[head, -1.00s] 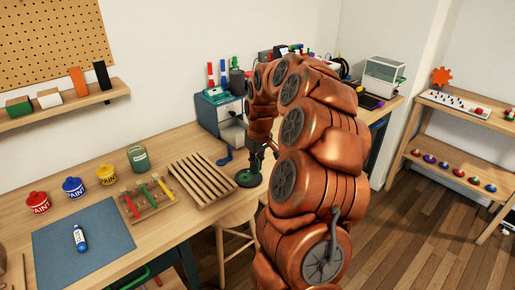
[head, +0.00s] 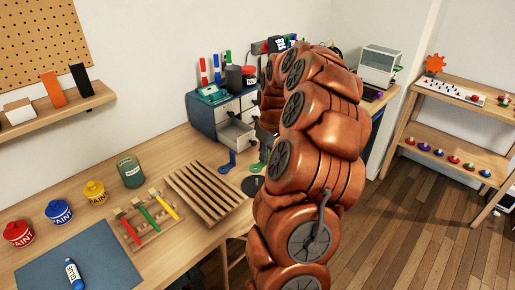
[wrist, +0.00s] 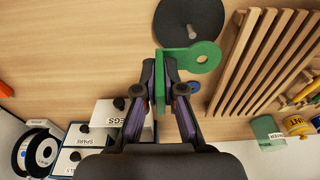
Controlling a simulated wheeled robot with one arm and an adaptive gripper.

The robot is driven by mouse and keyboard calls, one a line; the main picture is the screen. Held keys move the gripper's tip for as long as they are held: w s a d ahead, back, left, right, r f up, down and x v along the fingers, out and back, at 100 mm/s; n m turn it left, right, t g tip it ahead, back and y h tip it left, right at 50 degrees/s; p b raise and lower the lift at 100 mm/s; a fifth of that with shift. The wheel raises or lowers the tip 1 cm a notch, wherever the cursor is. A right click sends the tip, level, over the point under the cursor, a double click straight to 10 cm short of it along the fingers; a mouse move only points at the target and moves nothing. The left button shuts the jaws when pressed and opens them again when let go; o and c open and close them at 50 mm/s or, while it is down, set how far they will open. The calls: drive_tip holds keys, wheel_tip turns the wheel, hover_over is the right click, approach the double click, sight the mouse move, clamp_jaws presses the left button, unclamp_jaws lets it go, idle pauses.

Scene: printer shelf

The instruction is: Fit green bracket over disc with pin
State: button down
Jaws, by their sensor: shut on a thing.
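The green bracket (wrist: 190,57) is clamped between the fingers of my gripper (wrist: 160,72) in the wrist view. Its flat arm with a round holed end points right, beside the black disc (wrist: 180,14). A small pin (wrist: 191,30) shows on the disc, close to the bracket's edge; the bracket's hole is not around it in this view. In the head view the disc (head: 252,186) lies on the table right of the slatted rack, and a bit of the green bracket (head: 258,167) shows behind it.
A wooden slatted rack (head: 207,193) stands left of the disc. A blue bracket (head: 228,163) lies behind it, in front of a drawer cabinet (head: 229,123) with an open drawer. Paint cans and a brush stand (head: 148,221) are farther left.

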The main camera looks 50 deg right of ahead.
drive_tip(key=shift+w, duration=0.1)
drive_tip(key=shift+s+d, duration=0.15)
drive_tip(key=shift+s, duration=0.05)
drive_tip(key=shift+s+f+b, duration=0.1)
drive_tip(key=shift+f+b, duration=0.05)
drive_tip(key=shift+b, duration=0.4)
drive_tip(key=shift+f+b, duration=1.15)
drive_tip(key=shift+f, duration=0.65)
drive_tip(key=shift+f+b, duration=1.6)
drive_tip(key=shift+f, duration=0.1)
idle(1.0)
idle(0.3)
drive_tip(key=c, duration=1.2)
unclamp_jaws()
drive_tip(key=shift+r, duration=0.15)
